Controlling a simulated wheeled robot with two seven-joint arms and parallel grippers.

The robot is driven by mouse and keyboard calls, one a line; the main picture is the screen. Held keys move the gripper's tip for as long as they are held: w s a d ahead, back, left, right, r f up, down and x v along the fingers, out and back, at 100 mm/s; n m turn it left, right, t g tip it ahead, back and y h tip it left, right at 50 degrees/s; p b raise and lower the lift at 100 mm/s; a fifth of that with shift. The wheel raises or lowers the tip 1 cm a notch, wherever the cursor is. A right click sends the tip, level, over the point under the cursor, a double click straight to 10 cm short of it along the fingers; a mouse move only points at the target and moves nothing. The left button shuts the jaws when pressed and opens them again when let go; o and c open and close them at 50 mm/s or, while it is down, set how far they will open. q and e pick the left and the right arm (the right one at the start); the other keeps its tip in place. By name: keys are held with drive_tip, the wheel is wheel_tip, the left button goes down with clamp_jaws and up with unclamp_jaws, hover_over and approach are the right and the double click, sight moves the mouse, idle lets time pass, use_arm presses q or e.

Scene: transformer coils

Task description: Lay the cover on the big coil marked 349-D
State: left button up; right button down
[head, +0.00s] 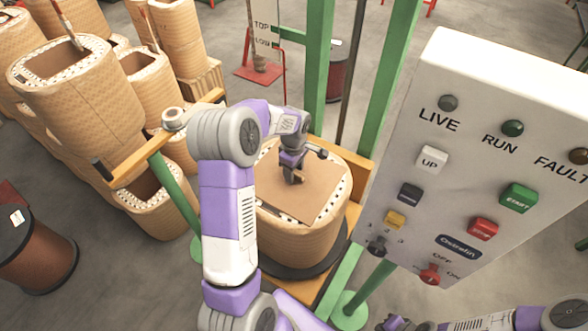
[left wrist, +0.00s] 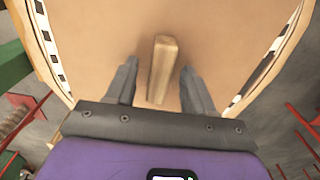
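The cover (head: 318,178), a flat brown sheet, lies on top of a big tan coil (head: 300,243). Strips of the coil's black-and-white rim show beside it. The cover (left wrist: 105,25) fills most of the left wrist view, with the marked rim (left wrist: 50,45) at both sides. A wooden handle (left wrist: 162,68) stands up from the cover. My left gripper (head: 292,178) is over the cover; in the left wrist view its fingers (left wrist: 160,92) are apart, one on each side of the handle, with gaps. No 349-D mark is legible. Part of my right gripper (head: 400,323) shows at the bottom edge.
A control panel (head: 470,150) with buttons stands close at the right. Green posts (head: 318,60) rise behind the coil. A yellow-brown rail (head: 150,150) runs left of it. Several other tan coils (head: 80,95) crowd the upper left. A dark red reel (head: 35,250) stands at the left.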

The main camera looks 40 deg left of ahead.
use_arm(q)
drive_tip(key=shift+r+p, duration=1.15)
drive_tip(key=shift+r, duration=2.65)
